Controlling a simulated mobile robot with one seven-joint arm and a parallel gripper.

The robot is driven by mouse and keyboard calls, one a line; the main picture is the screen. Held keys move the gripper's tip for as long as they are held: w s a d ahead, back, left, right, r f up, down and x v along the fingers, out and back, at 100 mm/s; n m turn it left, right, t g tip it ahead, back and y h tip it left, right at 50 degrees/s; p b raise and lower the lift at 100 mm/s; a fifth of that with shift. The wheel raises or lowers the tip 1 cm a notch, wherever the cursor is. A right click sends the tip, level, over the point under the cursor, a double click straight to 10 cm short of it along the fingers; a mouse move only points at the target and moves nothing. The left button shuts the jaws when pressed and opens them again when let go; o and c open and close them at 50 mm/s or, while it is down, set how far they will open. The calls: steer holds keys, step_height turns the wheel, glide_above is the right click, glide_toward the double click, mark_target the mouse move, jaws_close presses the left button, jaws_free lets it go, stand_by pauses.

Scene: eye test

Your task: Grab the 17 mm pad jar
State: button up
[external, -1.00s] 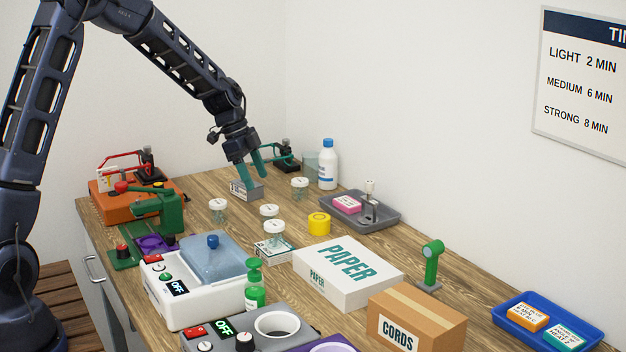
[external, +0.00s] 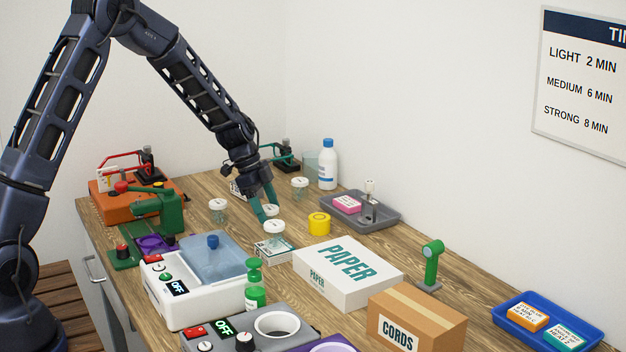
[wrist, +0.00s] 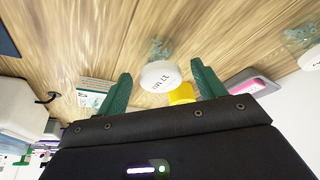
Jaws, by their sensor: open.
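My gripper (external: 264,210) is open, with its green fingers pointing down at the white-lidded jars in the middle of the table. In the wrist view, one clear jar with a white lid (wrist: 161,76) shows between the fingertips (wrist: 161,72), with a gap on each side. Its lid lettering is upside down and seems to read 17 MM. In the external view, a jar lid (external: 271,211) shows by the fingers and another jar (external: 274,227) stands just in front. Lid lettering is too small to read there. Other similar jars stand at left (external: 218,210) and behind (external: 300,188).
A white-and-green box (external: 268,251) and a yellow roll (external: 319,223) lie close by. The white bath (external: 185,300), paper box (external: 347,273) and grey tray (external: 385,219) surround the area. A white bottle (external: 327,165) stands behind. Some bare wood lies between the jars.

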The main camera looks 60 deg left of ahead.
steer(key=shift+x, duration=1.15)
steer(key=shift+a, duration=0.1)
steer(key=shift+c, duration=0.2)
steer(key=c, duration=1)
steer(key=shift+c, duration=0.2)
